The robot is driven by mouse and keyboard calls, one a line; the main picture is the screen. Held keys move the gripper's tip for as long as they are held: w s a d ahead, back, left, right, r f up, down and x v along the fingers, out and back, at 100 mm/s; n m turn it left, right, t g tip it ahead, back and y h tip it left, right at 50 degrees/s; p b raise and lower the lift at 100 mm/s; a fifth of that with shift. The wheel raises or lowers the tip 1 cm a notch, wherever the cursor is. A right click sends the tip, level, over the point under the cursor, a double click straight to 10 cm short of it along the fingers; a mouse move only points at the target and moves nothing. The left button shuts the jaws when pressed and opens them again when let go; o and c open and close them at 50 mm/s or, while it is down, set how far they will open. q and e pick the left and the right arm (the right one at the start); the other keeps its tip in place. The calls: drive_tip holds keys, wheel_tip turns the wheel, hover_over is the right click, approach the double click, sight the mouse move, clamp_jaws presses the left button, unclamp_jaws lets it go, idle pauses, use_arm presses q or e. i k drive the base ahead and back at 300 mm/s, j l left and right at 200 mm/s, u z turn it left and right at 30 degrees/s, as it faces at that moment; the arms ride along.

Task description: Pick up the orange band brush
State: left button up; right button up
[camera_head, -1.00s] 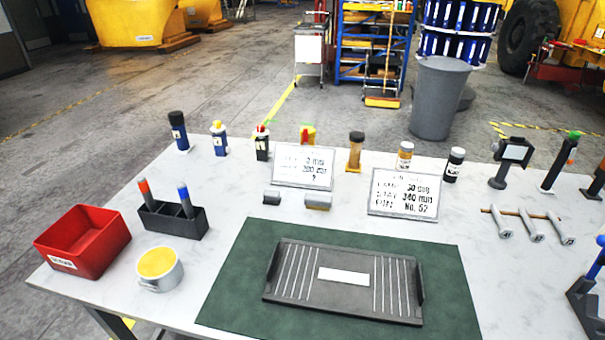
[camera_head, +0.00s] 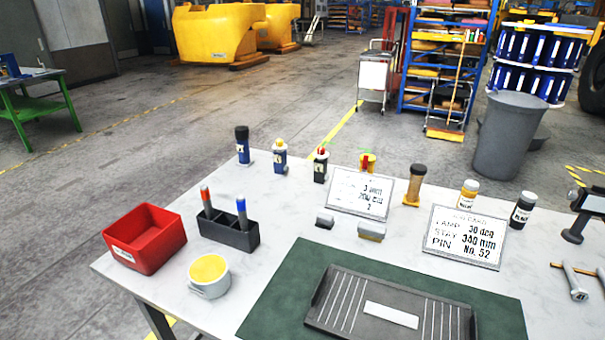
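A dark holder (camera_head: 229,232) with compartments stands on the left part of the white table. An upright grey stick with an orange band or top (camera_head: 205,196) stands in its left compartment; it is the orange-marked candidate for the brush, though its lower end is hidden in the holder. A similar stick with a blue band (camera_head: 241,208) stands in the right compartment. Neither of my grippers shows in the head view.
A red bin (camera_head: 146,240) is left of the holder and a mug with a yellow top (camera_head: 208,275) is in front. Behind stand several bottles and cans, such as a dark blue one (camera_head: 242,148). Two signs (camera_head: 361,193) (camera_head: 464,238) and a grey tray (camera_head: 391,312) on a green mat (camera_head: 262,310) lie to the right.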

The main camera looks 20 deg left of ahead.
sight(205, 192)
drive_tip(key=u, duration=1.35)
